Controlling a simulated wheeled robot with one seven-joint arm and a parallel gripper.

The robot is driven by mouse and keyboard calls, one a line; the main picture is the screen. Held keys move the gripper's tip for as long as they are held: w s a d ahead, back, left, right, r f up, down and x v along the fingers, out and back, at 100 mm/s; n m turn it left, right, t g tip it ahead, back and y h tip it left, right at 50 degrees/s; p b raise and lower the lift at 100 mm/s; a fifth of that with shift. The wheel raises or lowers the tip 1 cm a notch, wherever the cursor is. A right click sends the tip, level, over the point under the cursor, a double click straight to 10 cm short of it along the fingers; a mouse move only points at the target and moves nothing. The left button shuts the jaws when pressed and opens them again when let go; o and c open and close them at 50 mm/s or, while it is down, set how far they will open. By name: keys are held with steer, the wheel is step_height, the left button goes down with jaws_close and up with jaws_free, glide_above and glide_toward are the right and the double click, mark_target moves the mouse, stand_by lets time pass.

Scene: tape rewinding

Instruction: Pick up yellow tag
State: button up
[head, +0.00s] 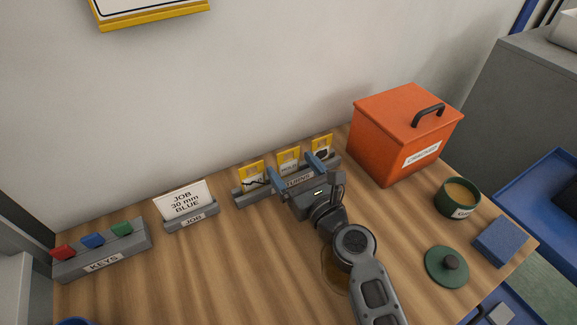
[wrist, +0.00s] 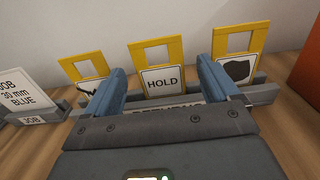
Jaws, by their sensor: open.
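Three yellow tags stand upright in a grey rack (head: 246,199) at the back of the table: a left tag (head: 252,172), a middle tag (head: 289,158) and a right tag (head: 322,143). In the wrist view the middle tag (wrist: 158,66) reads HOLD; the left tag (wrist: 85,68) and right tag (wrist: 240,50) carry dark pictures, partly covered by my fingers. My gripper (head: 295,172) is open with blue fingers. In the wrist view the fingers (wrist: 160,80) lie on either side of the HOLD tag. Whether they reach its depth is unclear.
A JOB card holder (head: 190,218) and a KEYS rack (head: 100,262) with red, blue and green keys stand to the left. An orange lidded box (head: 385,140) stands right of the tags. A green cup (head: 457,200), green lid (head: 447,266) and blue block (head: 501,241) lie at the right.

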mark_target(295, 154)
steer(key=shift+c, duration=0.2)
steer(key=c, duration=1.1)
steer(key=shift+r, duration=0.2)
step_height(295, 154, up, 4)
steer(key=p, duration=0.3)
steer(key=shift+w+r, duration=0.1)
steer(key=s+d+r, duration=0.1)
steer(key=d+r, duration=0.1)
steer(key=d, duration=0.1)
steer(key=s+d+r, duration=0.2)
steer(key=d, duration=0.2)
steer(key=s+d+r, duration=0.1)
steer(key=d+r, duration=0.1)
steer(key=d, duration=0.1)
steer(key=shift+s+d+r, duration=0.25)
steer(key=shift+s+d, duration=0.05)
steer(key=shift+d, duration=0.1)
